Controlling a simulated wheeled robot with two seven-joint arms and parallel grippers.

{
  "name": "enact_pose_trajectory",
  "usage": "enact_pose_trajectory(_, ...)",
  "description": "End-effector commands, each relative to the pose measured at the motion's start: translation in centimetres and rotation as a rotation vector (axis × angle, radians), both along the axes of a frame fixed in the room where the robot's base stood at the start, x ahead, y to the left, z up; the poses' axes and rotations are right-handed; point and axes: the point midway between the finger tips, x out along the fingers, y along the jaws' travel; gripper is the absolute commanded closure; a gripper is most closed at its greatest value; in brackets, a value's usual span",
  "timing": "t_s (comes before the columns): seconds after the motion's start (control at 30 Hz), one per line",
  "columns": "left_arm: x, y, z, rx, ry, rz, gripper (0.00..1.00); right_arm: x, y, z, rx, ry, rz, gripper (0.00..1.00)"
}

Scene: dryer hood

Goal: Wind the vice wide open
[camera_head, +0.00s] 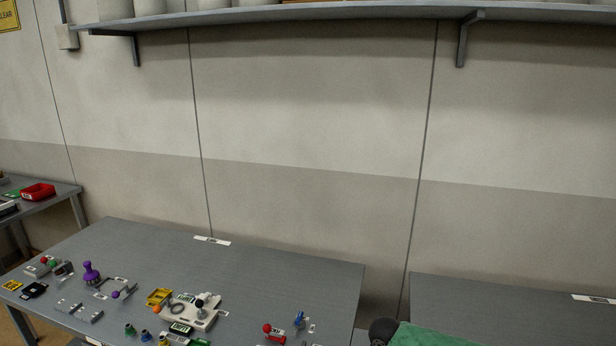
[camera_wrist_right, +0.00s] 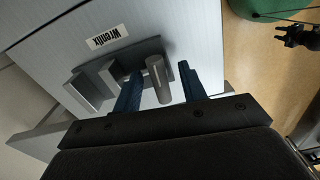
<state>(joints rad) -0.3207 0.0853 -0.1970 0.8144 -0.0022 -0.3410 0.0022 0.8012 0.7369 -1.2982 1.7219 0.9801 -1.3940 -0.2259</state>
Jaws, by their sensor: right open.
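The vice (camera_wrist_right: 86,88) shows in the right wrist view as grey metal blocks on a light grey tabletop, beside a label reading "Wrenfix" (camera_wrist_right: 107,38). Two blocks stand at its left with a narrow gap between them. A round grey post (camera_wrist_right: 157,80), seemingly its handle, stands at its right. My right gripper (camera_wrist_right: 160,72) is open, with one blue finger on each side of the post. I cannot tell whether either finger touches it. The vice cannot be made out in the head view, and my left gripper is not identifiable.
In the head view, a grey table (camera_head: 290,262) holds several small coloured objects, including a white device (camera_head: 200,318). Another table (camera_head: 480,300) stands at the right, with a green item (camera_head: 435,337) at its front. A shelf (camera_head: 300,14) runs along the wall above.

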Motion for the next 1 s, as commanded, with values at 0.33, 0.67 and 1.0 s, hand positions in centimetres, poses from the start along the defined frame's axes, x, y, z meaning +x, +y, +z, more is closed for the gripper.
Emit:
enact_pose_trajectory(0.33, 0.0, 0.0, 1.4, 0.0, 0.0, 0.0, 0.64, 0.0, 0.0, 1.7, 0.001, 0.0, 0.0, 0.58)
enact_pose_trajectory(0.67, 0.0, 0.0, 2.5, 0.0, 0.0, 0.0, 0.64, 0.0, 0.0, 3.5, 0.0, 0.0, 0.0, 0.58)
enact_pose_trajectory(1.0, 0.0, 0.0, 2.7, 0.0, 0.0, 0.0, 0.64, 0.0, 0.0, 5.7, 0.0, 0.0, -0.001, 0.58)
